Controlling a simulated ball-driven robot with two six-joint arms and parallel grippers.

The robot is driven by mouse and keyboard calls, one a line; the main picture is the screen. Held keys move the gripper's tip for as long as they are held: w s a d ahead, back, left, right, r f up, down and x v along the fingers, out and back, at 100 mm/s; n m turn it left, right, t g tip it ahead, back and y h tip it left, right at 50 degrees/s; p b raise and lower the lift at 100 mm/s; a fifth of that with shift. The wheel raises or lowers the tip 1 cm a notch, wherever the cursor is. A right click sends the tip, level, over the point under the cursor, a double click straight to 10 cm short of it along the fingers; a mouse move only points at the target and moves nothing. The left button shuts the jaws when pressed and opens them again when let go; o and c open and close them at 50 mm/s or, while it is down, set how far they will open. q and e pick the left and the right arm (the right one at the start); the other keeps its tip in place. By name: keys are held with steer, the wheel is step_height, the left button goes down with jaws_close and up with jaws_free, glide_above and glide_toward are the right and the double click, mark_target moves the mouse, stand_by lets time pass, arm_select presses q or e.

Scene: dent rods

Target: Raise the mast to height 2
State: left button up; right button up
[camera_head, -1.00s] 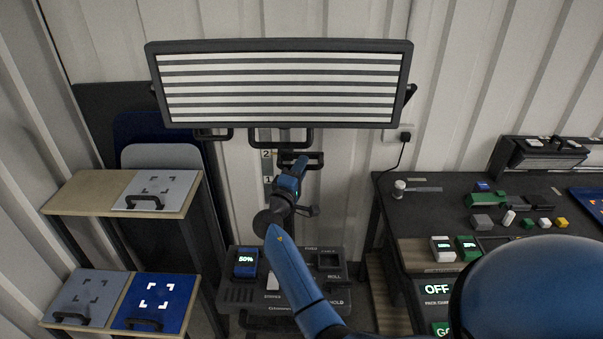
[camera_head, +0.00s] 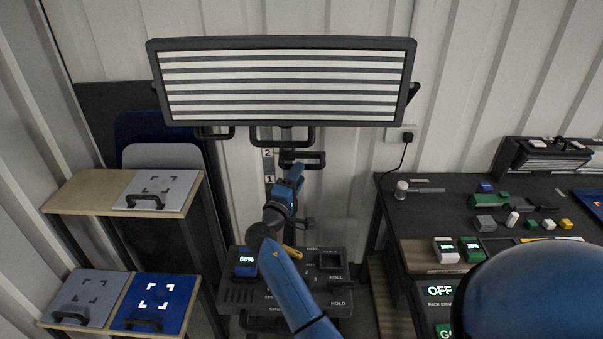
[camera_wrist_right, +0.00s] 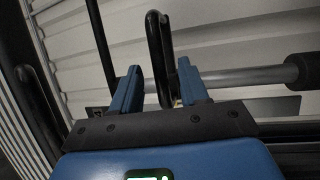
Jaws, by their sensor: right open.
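The mast stands behind the console, with a height scale marked 1 and 2 (camera_head: 267,154) beside it. A dark handle (camera_head: 315,155) sticks out from it near the 2 mark. A striped light panel (camera_head: 285,82) tops the mast. My right gripper (camera_head: 298,170) is open, just below the handle in the head view. In the right wrist view a dark bar (camera_wrist_right: 157,45) shows between the open fingers (camera_wrist_right: 158,85); I cannot tell whether it lies inside them or beyond. A pale tube (camera_wrist_right: 232,78) crosses behind. My left gripper is not in view.
A console (camera_head: 245,292) with labelled controls stands below the mast, partly hidden by my arm. A shelf rack (camera_head: 75,204) with handled panels stands at left. A dark bench (camera_head: 440,210) with tools and small blocks is at right.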

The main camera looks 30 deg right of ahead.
steer(key=b+v, duration=0.2)
steer(key=v, duration=0.4)
steer(key=shift+s+a, duration=0.2)
steer(key=shift+a, duration=0.15)
